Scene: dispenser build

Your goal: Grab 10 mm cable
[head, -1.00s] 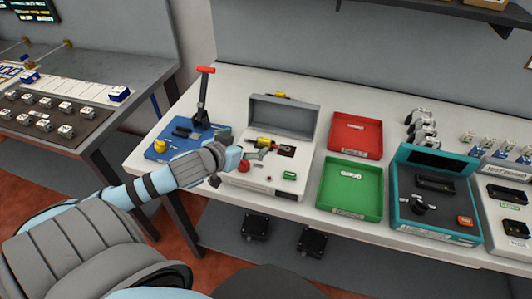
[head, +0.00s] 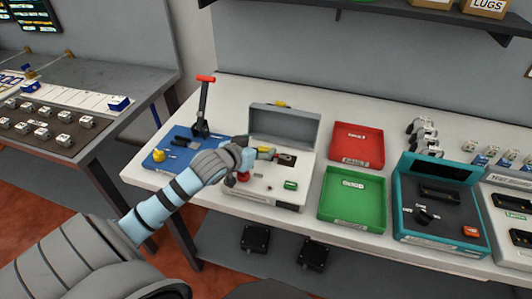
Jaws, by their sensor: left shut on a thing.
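My left gripper (head: 265,153) reaches in from the left over the white machine (head: 262,190), whose grey lid (head: 285,124) stands open. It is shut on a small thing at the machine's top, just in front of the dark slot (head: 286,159). The fingers mostly hide that thing, and only a small yellowish part shows beside them. I take it as the 10 mm cable, but its size cannot be read. My right gripper is not in view.
A blue base with a red-handled lever (head: 204,100) stands left of the machine. A red tray (head: 356,146) and a green tray (head: 352,198) lie to the right, then a teal tester (head: 437,210). A shelf (head: 400,15) overhangs the back.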

